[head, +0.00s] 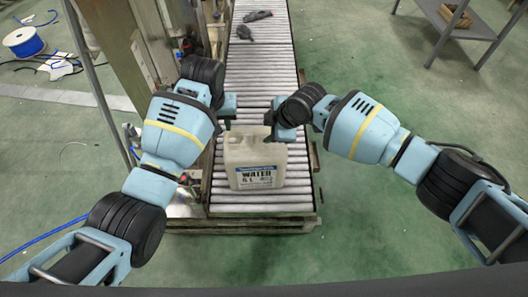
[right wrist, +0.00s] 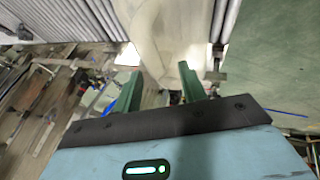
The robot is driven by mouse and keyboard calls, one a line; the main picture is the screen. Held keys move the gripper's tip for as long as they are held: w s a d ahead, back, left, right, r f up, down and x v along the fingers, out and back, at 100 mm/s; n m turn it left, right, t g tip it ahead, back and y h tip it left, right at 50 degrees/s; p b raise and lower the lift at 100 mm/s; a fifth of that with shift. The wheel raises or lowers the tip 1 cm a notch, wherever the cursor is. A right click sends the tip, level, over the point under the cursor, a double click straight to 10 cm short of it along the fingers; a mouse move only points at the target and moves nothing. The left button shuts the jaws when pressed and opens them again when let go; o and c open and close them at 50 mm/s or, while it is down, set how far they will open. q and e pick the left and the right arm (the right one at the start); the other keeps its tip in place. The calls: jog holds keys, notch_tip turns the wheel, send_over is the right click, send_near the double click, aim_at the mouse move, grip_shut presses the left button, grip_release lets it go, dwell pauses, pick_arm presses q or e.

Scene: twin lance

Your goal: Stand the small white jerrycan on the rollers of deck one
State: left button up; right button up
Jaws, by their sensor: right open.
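The small white jerrycan (head: 255,162), with a "WATER 5 L" label facing me, appears upright on the near end of the roller deck (head: 262,82). My right gripper (head: 275,127) is at the can's top right corner. In the right wrist view its two green fingers (right wrist: 159,76) are apart, with the pale can (right wrist: 155,35) just beyond and partly between them. My left gripper (head: 228,112) is near the can's top left corner; its finger gap does not show clearly. The can's handle and cap are hard to make out.
Two dark objects (head: 256,16) lie on the far rollers. A machine frame (head: 128,45) stands close along the deck's left side. A grey shelf (head: 455,22) is at the far right. A blue cable reel (head: 24,42) lies far left.

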jog(key=v, duration=1.1)
jog(key=shift+r, duration=0.2)
